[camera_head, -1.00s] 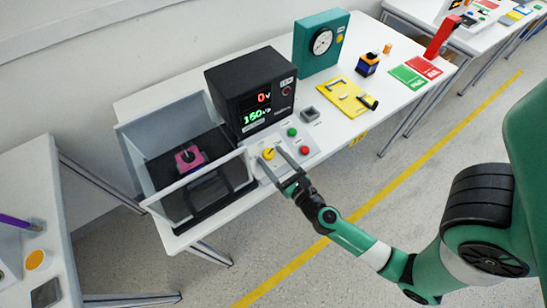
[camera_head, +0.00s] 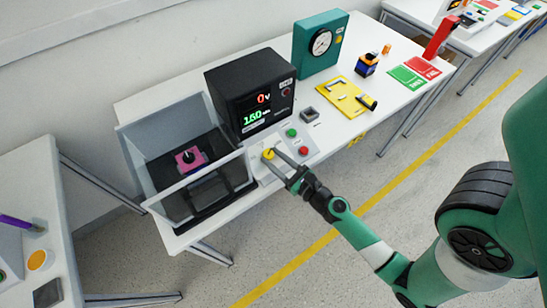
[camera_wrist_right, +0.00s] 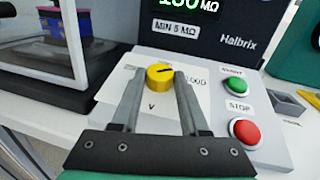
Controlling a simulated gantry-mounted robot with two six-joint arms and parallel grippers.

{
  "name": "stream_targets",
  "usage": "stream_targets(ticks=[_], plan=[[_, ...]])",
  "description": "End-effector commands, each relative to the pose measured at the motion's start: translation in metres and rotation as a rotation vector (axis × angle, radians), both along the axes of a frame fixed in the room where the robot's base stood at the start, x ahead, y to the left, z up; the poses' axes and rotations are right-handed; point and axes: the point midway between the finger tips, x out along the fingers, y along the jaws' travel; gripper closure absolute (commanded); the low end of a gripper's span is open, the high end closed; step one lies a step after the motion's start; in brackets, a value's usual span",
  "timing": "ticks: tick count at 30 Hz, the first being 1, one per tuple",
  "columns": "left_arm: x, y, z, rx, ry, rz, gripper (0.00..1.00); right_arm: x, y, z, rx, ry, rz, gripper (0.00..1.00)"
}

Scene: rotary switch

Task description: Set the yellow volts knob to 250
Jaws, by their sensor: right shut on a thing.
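The yellow volts knob (camera_head: 268,155) sits on the white sloped control panel in front of the black tester. It also shows in the right wrist view (camera_wrist_right: 160,77), with a dark pointer line on its top face slanting up to the right. A printed label ending in zeros lies right of it; the other scale numbers are hidden or too small to read. My right gripper (camera_wrist_right: 157,82) is shut on the knob, one finger on each side. In the head view the right gripper (camera_head: 271,154) reaches it from the lower right. My left gripper is not in view.
The green start button (camera_wrist_right: 236,87) and red stop button (camera_wrist_right: 244,131) are close to the right finger. The black tester (camera_head: 250,90) shows 0 V. A clear-walled enclosure (camera_head: 150,135) stands to the left.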

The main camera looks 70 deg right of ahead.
Motion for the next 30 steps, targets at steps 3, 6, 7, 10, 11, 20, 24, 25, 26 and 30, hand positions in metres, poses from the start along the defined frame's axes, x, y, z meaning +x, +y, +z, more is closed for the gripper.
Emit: stream_targets(ticks=[3, 6, 7, 10, 11, 20, 24, 25, 26, 30], plan=[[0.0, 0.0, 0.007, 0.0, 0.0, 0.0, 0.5, -0.003, -0.006, 0.003, -0.02, 0.016, 0.065, 1.0], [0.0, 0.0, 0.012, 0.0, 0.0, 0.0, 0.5, -0.002, -0.008, 0.004, -0.039, 0.029, 0.135, 1.0], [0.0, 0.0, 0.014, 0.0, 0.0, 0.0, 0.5, -0.003, -0.008, 0.004, -0.044, 0.034, 0.154, 1.0], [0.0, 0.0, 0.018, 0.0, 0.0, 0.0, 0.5, -0.003, -0.009, 0.004, -0.059, 0.045, 0.217, 1.0], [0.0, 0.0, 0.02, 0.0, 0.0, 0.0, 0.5, -0.003, -0.009, 0.004, -0.064, 0.048, 0.234, 1.0], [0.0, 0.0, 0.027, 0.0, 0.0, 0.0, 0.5, -0.002, -0.009, 0.002, -0.091, 0.069, 0.345, 1.0], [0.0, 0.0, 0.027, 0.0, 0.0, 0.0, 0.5, -0.002, -0.009, 0.002, -0.095, 0.071, 0.359, 1.0], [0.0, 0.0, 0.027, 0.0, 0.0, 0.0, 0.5, -0.002, -0.009, 0.002, -0.096, 0.072, 0.36, 1.0], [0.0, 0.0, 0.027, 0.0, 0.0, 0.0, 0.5, -0.002, -0.009, 0.001, -0.096, 0.072, 0.361, 1.0], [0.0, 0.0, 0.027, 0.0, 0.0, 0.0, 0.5, -0.002, -0.009, 0.001, -0.095, 0.072, 0.362, 1.0]])
